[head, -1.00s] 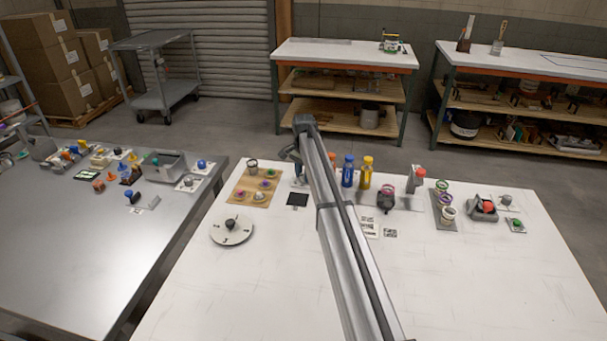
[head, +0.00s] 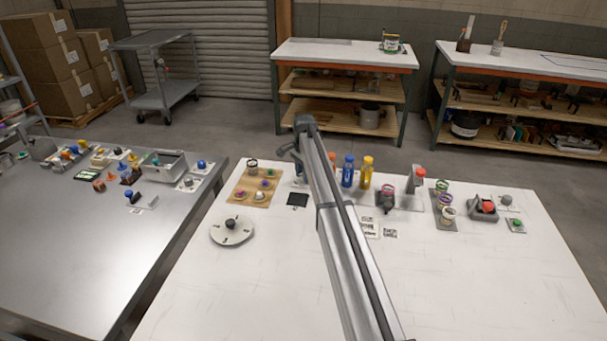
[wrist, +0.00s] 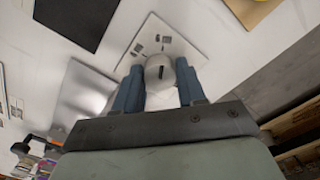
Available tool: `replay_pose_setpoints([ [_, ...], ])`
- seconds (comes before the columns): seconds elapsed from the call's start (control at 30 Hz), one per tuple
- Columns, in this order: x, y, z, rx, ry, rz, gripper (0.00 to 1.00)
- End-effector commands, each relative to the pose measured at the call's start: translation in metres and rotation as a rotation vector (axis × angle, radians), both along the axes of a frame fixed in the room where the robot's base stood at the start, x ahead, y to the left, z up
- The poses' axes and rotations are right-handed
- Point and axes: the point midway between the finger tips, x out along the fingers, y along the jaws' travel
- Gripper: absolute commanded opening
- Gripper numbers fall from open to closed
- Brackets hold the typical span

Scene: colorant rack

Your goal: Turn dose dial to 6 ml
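In the wrist view, a pale grey round knob (wrist: 160,74) with a short dark line on top stands on a white square plate (wrist: 185,50). I take this for the dose dial. The plate bears small dark marks, too small to read. My gripper (wrist: 158,76) has its two blue fingers on opposite sides of the knob, with no clear gap, so it looks shut on it. The knob's lower part is hidden by the gripper. In the head view, my gripper's blue part (head: 299,172) shows beside my arm, which hides the knob and plate.
A black square (head: 297,199) and a tan tray (head: 244,194) with small cups are to the left. A white numbered disc (head: 245,232) with a dark knob is nearer. Blue (head: 348,171) and yellow bottles (head: 366,173) stand to the right. The table's front is clear.

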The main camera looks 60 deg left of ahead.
Motion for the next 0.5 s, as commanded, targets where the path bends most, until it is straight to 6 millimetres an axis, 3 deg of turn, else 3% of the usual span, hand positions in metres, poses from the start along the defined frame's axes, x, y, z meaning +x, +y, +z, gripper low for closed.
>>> replay_pose_setpoints([
  [0.2, 0.0, 0.0, 0.0, 0.0, 0.0, 0.001, 0.61],
  [0.5, 0.0, 0.0001, 0.0023, 0.0, 0.0, 0.002, 0.61],
])
